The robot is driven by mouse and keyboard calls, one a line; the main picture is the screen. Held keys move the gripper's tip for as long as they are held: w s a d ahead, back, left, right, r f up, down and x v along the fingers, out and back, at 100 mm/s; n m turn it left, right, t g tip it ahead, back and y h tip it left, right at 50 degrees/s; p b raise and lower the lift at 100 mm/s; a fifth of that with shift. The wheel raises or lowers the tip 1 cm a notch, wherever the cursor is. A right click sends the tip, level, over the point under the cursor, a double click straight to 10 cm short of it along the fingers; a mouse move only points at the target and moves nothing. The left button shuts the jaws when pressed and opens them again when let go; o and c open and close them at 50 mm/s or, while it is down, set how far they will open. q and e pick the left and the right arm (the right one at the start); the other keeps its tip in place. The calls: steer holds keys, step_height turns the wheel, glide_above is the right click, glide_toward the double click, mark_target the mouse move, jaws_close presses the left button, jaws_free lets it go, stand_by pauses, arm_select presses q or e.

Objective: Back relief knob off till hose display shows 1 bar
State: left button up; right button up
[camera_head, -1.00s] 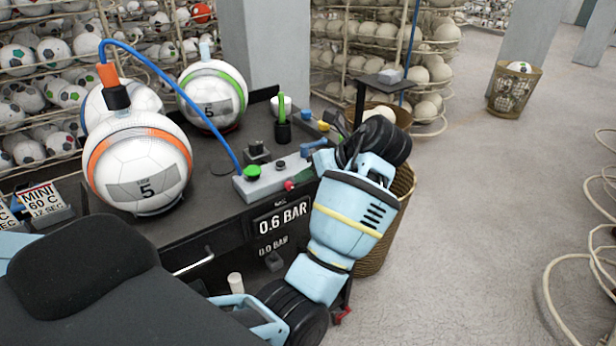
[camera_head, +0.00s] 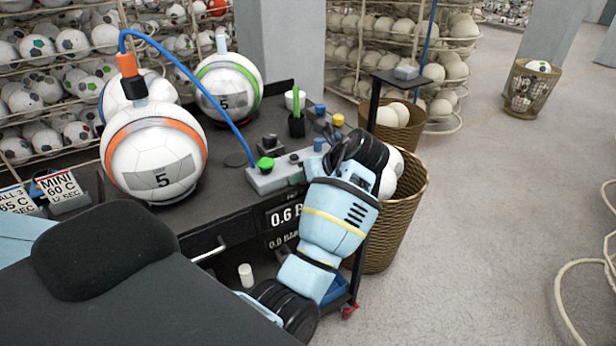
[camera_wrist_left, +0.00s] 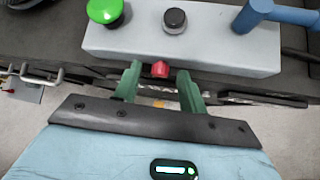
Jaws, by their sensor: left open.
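The grey valve block (camera_head: 262,182) stands at the table's front right edge, with a green button (camera_head: 265,164) and a dark knob (camera_wrist_left: 174,20) on top. A red knob (camera_wrist_left: 160,69) sticks out of its front face in the left wrist view. My left gripper (camera_wrist_left: 159,80) is open, its two green fingers either side of the red knob, apart from it as far as I can tell. In the head view my arm hides the fingers and red knob. The upper display (camera_head: 284,215) shows "0.6", its right end covered. The lower display (camera_head: 280,241) reads about 0.0. My right gripper is not in view.
A blue hose (camera_head: 200,84) runs from the ball with the orange band (camera_head: 157,155) to the block. A blue handle (camera_wrist_left: 262,14) stands on the block's right. A wicker basket (camera_head: 402,215) stands right of the table. Open floor lies farther right.

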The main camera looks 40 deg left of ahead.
arm_select(q)
jaws_close()
stand_by(0.3)
steer(key=shift+s+a+n+t+h, duration=0.15)
steer(key=shift+s+n+t+h, duration=0.15)
steer(key=shift+n+t+h, duration=0.65)
steer(key=shift+s+a+n+t+h, duration=0.2)
steer(key=shift+n+t, duration=0.35)
steer(key=shift+t, duration=0.9)
steer(key=shift+d, duration=0.1)
